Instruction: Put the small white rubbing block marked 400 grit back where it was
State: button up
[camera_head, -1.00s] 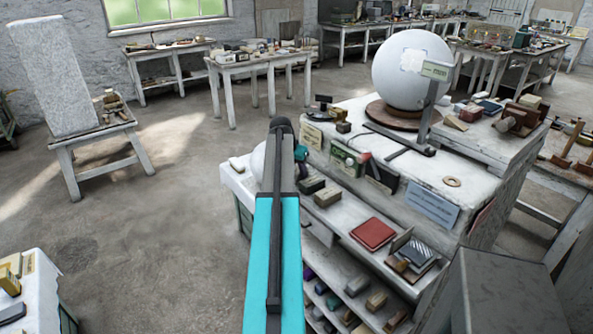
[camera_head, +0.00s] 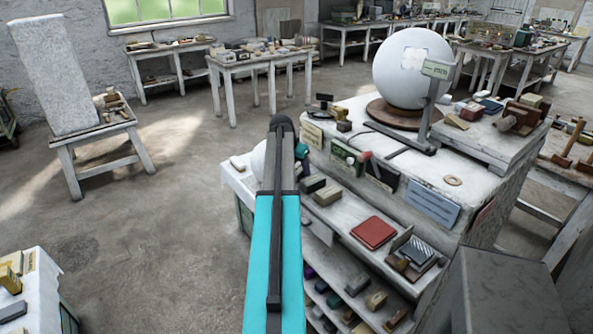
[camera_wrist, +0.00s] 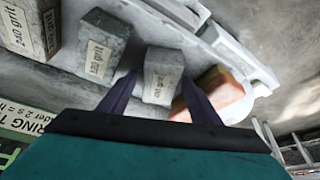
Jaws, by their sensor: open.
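The small white rubbing block (camera_wrist: 163,75), with a label that looks like 400 grit, stands in a row of blocks in the wrist view. My gripper (camera_wrist: 160,82) is open, with one dark finger on each side of this block. I cannot tell whether either finger touches it. Left of it stand a grey-green block (camera_wrist: 100,45) with a grit label and a darker block (camera_wrist: 28,28) that seems marked 240 grit. In the head view my arm hides the gripper's fingers, and I cannot pick out the white block there.
A pale rail (camera_wrist: 225,45) runs behind the row. In the head view, a white sphere (camera_head: 412,68) stands on the bench, with a red pad (camera_head: 373,233) on a lower shelf.

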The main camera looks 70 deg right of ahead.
jog(key=b+v, duration=0.2)
jog(key=v, duration=0.9)
jog(key=shift+a+r, duration=0.15)
jog(key=shift+r, duration=0.25)
jog(key=shift+w, duration=0.1)
dwell(0.3)
